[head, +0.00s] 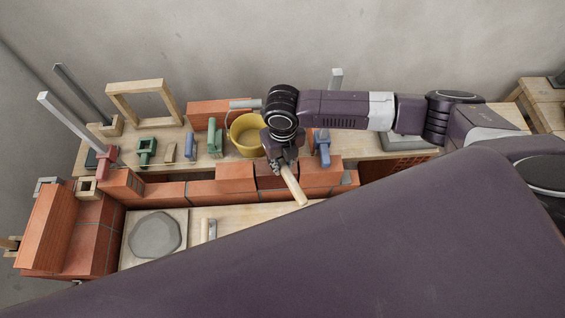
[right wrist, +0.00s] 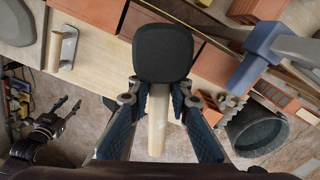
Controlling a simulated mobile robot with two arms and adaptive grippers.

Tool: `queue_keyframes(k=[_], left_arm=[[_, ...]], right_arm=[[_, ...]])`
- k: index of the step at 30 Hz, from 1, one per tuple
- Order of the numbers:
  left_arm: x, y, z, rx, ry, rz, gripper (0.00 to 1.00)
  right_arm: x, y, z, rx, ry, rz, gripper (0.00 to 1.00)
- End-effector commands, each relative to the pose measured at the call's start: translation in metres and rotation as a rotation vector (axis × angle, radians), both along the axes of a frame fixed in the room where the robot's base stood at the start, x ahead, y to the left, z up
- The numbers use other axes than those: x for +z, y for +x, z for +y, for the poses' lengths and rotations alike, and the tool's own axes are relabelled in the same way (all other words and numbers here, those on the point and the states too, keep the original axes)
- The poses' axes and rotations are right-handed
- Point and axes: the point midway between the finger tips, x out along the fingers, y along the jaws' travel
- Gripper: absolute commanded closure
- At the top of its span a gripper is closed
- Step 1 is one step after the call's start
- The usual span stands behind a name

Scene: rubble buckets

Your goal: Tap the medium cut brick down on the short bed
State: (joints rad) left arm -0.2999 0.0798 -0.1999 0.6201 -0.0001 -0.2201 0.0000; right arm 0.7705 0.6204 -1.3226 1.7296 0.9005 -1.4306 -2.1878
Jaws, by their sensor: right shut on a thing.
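My right gripper (head: 281,163) is shut on the wooden handle of a mallet (head: 293,185), over the low brick wall. The right wrist view shows the mallet's black head (right wrist: 163,53) in front of the right fingers (right wrist: 157,100), covering part of the bricks behind it. A row of red bricks (head: 205,189) carries upper bricks (head: 236,178) near the gripper. I cannot tell which is the medium cut brick, and contact between mallet and brick is not visible. My left gripper (right wrist: 65,108) appears open and empty at the left of the right wrist view.
A yellow bucket (head: 247,140), green tools (head: 146,151) and a wooden frame (head: 143,101) stand on the bench behind. A mortar patch (head: 154,235) and a trowel (head: 208,229) lie on the front board. A taller brick stack (head: 60,235) stands left. My own arm blocks the lower right.

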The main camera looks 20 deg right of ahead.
Motion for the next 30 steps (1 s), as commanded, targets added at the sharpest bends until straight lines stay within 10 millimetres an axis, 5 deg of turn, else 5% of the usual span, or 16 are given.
queue_keyframes(k=[13, 24, 30], left_arm=[[-0.004, 0.000, 0.000, 0.000, 0.000, 0.000, 0.60], [-0.023, 0.000, 0.000, 0.000, 0.000, 0.000, 0.60], [-0.011, 0.000, 0.000, 0.000, 0.000, 0.000, 0.60]], right_arm=[[-0.004, 0.000, 0.000, 0.000, 0.000, -0.001, 1.00], [-0.036, 0.000, 0.000, 0.000, 0.000, -0.001, 1.00], [-0.023, 0.001, 0.000, 0.000, 0.001, -0.002, 1.00]])
